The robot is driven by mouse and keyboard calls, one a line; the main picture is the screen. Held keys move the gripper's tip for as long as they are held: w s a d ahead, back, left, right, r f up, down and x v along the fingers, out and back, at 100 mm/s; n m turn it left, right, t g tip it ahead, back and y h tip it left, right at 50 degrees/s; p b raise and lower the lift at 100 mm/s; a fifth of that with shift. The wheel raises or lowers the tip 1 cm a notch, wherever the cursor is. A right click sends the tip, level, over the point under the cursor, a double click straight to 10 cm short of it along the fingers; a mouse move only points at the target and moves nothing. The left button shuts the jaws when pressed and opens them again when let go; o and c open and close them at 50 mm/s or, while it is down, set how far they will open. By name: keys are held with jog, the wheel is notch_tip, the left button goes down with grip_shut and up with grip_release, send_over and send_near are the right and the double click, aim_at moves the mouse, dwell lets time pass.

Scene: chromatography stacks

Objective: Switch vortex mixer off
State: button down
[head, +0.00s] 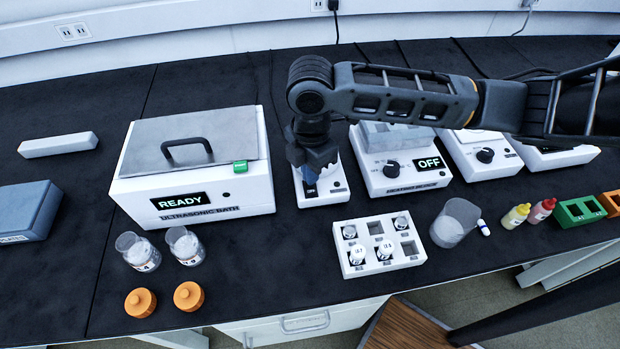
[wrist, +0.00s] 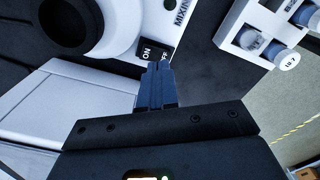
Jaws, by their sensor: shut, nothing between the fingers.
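The vortex mixer (head: 327,191) is a small white unit between the ultrasonic bath and the heating block, mostly covered by my arm in the head view. In the wrist view its white body (wrist: 118,48) carries a dark round cup, a partly cut-off "MIXIN…" display (wrist: 182,14) and a small black switch (wrist: 155,51) marked "ON", with another marking partly hidden. My gripper (wrist: 157,72) is shut and empty, its fingertips at the switch's near edge. I cannot tell whether they touch it. In the head view my gripper (head: 312,168) points down over the mixer.
The ultrasonic bath (head: 194,190) reading "READY" stands left. The heating block (head: 400,175) reading "OFF" stands close on the right. A white vial rack (head: 378,268) sits in front, with a beaker (head: 455,222) beside it.

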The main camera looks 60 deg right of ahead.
aim_at(311, 189)
notch_tip(311, 189, up, 4)
jog(key=p, duration=0.2)
jog(key=shift+p, duration=0.35)
dwell(0.4)
